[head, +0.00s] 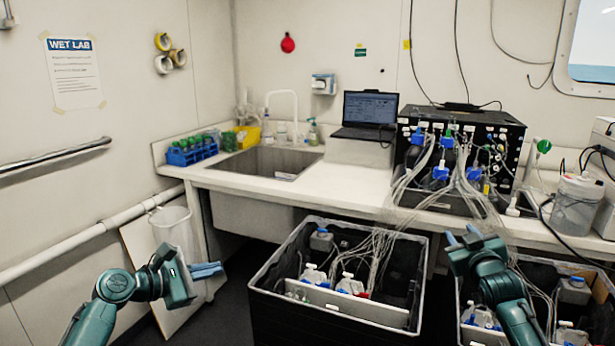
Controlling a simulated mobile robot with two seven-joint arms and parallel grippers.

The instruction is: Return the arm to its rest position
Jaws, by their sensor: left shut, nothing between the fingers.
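My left gripper (220,268) is in the lower left. Its blue fingers are together with nothing between them, and they point right, in front of a pale bin and clear of the left black crate. My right gripper (461,234) is at the right, in front of the counter edge and above the right black crate. Its two blue fingertips point up and stand apart, with nothing seen held between them. Both teal arms come in from the bottom of the view.
The left black crate (270,296) on the floor holds bottles and tubing. The right black crate (603,300) is partly behind my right arm. A white counter (335,186) bears a sink, a laptop and a tubed bottle tray. A pale bin (172,228) stands left.

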